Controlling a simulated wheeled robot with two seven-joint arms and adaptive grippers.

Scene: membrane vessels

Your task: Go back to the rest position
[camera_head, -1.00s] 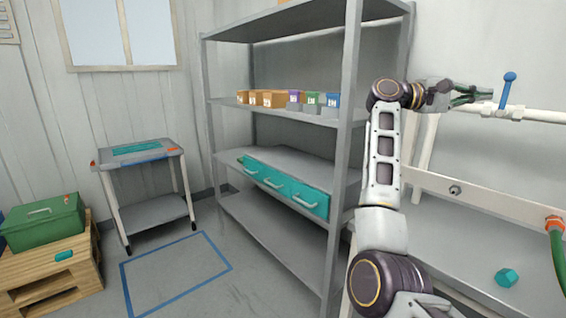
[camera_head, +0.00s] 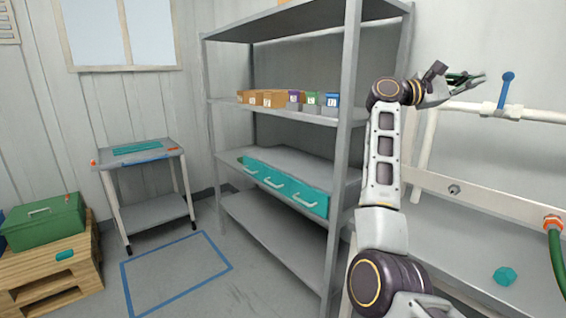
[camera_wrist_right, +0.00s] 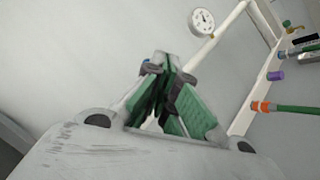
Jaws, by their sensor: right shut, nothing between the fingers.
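My right gripper (camera_head: 482,76) is raised at the right of the head view, near the wall and left of the blue-handled valve (camera_head: 505,90). Its green-padded fingers point right. In the right wrist view the fingertips (camera_wrist_right: 163,62) meet and hold nothing. A gap shows between the gripper and the valve in the head view. My left gripper is in neither view.
A white pipe (camera_head: 540,115) runs along the wall beside my right gripper. A grey shelf rack (camera_head: 345,150) with small boxes (camera_head: 267,98) and teal drawers (camera_head: 285,185) stands left of my right arm. A cart (camera_head: 150,212), a green case (camera_head: 42,222) and open floor lie further left.

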